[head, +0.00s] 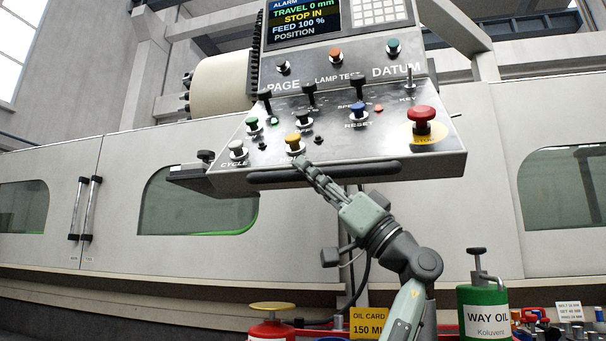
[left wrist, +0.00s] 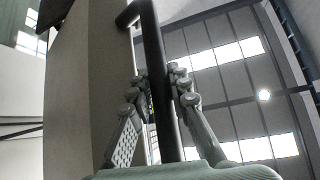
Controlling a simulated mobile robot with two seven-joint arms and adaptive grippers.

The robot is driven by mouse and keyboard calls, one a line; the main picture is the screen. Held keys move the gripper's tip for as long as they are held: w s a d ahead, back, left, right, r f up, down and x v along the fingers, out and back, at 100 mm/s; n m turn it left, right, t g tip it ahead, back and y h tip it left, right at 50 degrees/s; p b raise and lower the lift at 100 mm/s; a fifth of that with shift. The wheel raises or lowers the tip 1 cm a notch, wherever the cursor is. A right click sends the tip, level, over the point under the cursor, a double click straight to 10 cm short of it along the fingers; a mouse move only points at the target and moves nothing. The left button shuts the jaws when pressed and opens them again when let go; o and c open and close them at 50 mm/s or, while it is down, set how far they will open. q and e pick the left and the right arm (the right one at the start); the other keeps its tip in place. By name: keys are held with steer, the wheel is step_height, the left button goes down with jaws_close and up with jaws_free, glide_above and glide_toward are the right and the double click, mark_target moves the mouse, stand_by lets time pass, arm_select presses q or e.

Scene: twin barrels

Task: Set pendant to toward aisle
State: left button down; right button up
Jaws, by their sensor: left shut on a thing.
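The pendant (head: 350,120) is a grey sloped control panel with a screen above, coloured buttons, black levers and a red mushroom button. A black handle bar (head: 400,168) runs along its lower front edge. My left gripper (head: 304,165) is at this bar, left of its middle. In the left wrist view the dark bar (left wrist: 152,45) passes between the fingers of my left gripper (left wrist: 158,88), which is shut on it. The fingertips partly hide the bar in the head view. My right gripper is not in view.
A long pale machine enclosure with windows (head: 200,200) stands behind the pendant. Below are a green way oil can (head: 485,312), a red can with a yellow top (head: 272,325) and a yellow oil card sign (head: 368,325). Small items crowd the lower right.

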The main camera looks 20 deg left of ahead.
arm_select(q)
steer(key=shift+d+f, duration=0.1)
steer(key=shift+d, duration=0.2)
steer(key=c, duration=1.6)
jaws_free()
steer(key=shift+d, duration=0.2)
steer(key=shift+o, duration=0.9)
steer(key=shift+a, duration=0.15)
steer(key=v, duration=1.2)
